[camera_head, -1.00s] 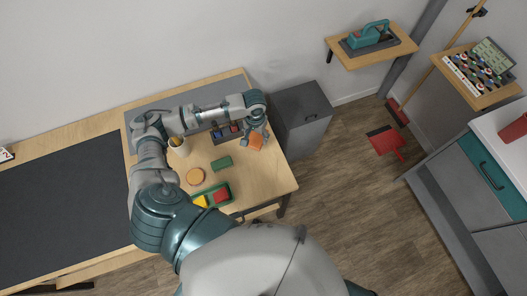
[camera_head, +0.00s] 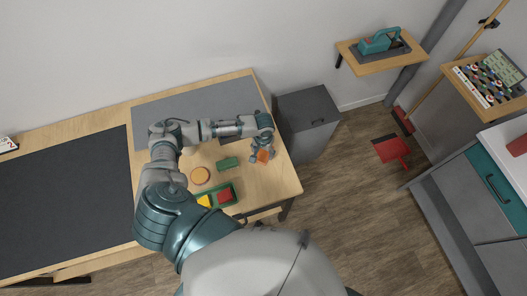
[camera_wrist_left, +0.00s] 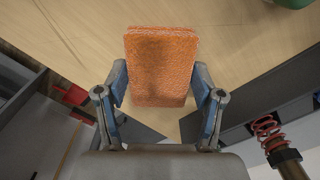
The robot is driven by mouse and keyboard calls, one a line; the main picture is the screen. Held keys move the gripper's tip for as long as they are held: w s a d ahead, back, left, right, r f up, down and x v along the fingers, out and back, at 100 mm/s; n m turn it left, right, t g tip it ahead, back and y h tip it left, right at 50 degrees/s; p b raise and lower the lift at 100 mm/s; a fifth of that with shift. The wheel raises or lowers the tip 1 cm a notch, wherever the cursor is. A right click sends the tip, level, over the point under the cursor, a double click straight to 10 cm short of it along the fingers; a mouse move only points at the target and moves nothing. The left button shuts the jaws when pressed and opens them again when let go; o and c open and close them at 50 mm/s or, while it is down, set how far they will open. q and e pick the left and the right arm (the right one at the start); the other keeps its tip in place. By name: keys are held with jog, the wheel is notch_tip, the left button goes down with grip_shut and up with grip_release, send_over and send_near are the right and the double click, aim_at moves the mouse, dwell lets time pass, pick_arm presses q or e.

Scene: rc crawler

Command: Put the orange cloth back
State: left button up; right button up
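The orange cloth (camera_head: 263,157) is a folded, thick pad between the fingers of my left gripper (camera_head: 261,152). In the left wrist view, the cloth (camera_wrist_left: 160,65) stands out past the fingertips, with one finger against each side edge, over the light wood table. A green tray (camera_head: 213,188) lies near the table's front edge, left of the gripper. It holds a yellow piece (camera_head: 205,200) and a red piece (camera_head: 224,195). My right gripper is not in view.
A green block (camera_head: 228,163) and a round tan disc (camera_head: 200,175) lie on the wood table (camera_head: 270,188) between gripper and tray. My left arm hides part of the grey mat (camera_head: 215,100). A grey cabinet (camera_head: 305,115) stands right of the table.

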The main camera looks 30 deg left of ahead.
aim_at(265, 154)
pick_arm(q)
jog(key=o, duration=0.3)
jog(key=shift+a, duration=0.1)
jog(key=shift+o, duration=0.2)
jog(key=shift+d, duration=0.35)
jog(key=r, duration=0.3)
jog(key=shift+d+r, duration=0.4)
jog(key=r, duration=0.3)
jog(key=shift+w+a+r+p, duration=0.1)
jog(key=shift+a+r+p, duration=0.2)
jog(key=shift+r, duration=0.1)
notch_tip(265, 154, up, 5)
jog(key=shift+d+f, duration=0.1)
jog(key=shift+f, duration=0.1)
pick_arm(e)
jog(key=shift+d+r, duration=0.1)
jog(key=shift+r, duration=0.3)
pick_arm(q)
jog(key=shift+f, duration=0.1)
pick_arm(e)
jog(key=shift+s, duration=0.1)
